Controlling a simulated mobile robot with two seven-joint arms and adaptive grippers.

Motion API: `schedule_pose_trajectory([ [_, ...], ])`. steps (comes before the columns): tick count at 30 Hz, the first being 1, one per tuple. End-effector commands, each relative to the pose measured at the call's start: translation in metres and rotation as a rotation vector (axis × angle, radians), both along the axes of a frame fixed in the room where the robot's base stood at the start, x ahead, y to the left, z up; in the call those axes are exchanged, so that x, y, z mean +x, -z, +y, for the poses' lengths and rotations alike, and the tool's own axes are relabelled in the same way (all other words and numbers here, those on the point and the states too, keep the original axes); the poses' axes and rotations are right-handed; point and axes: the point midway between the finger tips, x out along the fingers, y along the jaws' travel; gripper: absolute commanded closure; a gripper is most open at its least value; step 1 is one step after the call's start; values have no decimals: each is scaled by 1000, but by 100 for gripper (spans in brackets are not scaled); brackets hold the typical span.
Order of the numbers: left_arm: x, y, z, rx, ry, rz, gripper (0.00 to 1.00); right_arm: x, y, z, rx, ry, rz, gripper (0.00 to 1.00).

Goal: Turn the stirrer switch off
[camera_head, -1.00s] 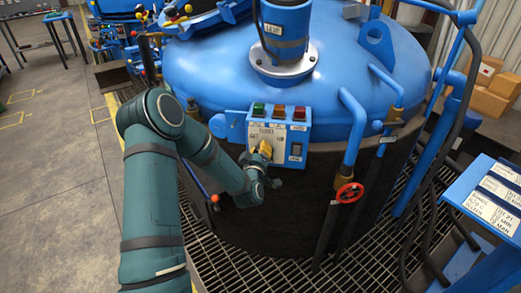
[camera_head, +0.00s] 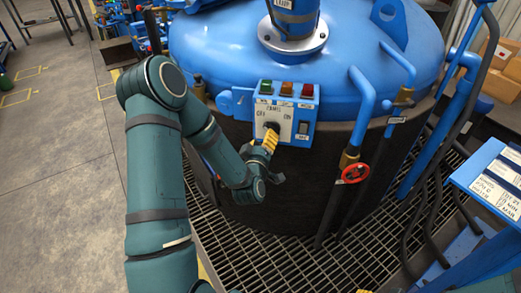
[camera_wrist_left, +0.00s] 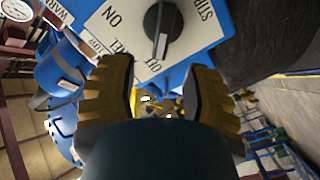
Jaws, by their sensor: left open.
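The stirrer switch (camera_head: 272,127) is a black rotary knob on the white face of a blue control panel (camera_head: 310,117), between OFF on its left and ON on its right. In the left wrist view the knob (camera_wrist_left: 163,30) shows a pale pointer line; I cannot tell for sure which setting it marks. My left gripper (camera_head: 269,140) is at the panel, just in front of and below the knob. In the wrist view its yellow fingers (camera_wrist_left: 158,85) are apart with nothing between them, and the knob lies beyond the tips. My right gripper is not in view.
Green, orange and red lamps (camera_head: 287,89) top the panel, and a small dark switch (camera_head: 303,128) sits at its right. Blue pipes and a red valve wheel (camera_head: 355,173) stand to the right. A blue stand (camera_head: 495,180) is at the far right. Grating (camera_head: 260,250) covers the floor.

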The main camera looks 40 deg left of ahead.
Motion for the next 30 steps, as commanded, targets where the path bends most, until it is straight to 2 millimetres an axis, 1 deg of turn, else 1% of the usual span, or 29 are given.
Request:
schedule_pose_trajectory([
  [1, -10, 1, -5, -1, 1, 3, 52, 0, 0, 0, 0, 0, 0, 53],
  [3, -21, 0, -9, -1, 1, 2, 52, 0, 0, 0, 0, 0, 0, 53],
  [6, -34, 0, -15, -1, 1, 2, 52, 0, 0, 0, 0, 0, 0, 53],
  [10, -44, 0, -19, 0, 1, 1, 52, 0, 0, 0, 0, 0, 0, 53],
  [15, -48, 0, -21, 0, -1, -1, 52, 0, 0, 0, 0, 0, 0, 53],
  [28, -47, 0, -21, 0, 0, 0, 52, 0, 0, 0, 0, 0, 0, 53],
  [30, -46, 2, -23, -2, 9, 11, 52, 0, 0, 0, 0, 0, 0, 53],
])
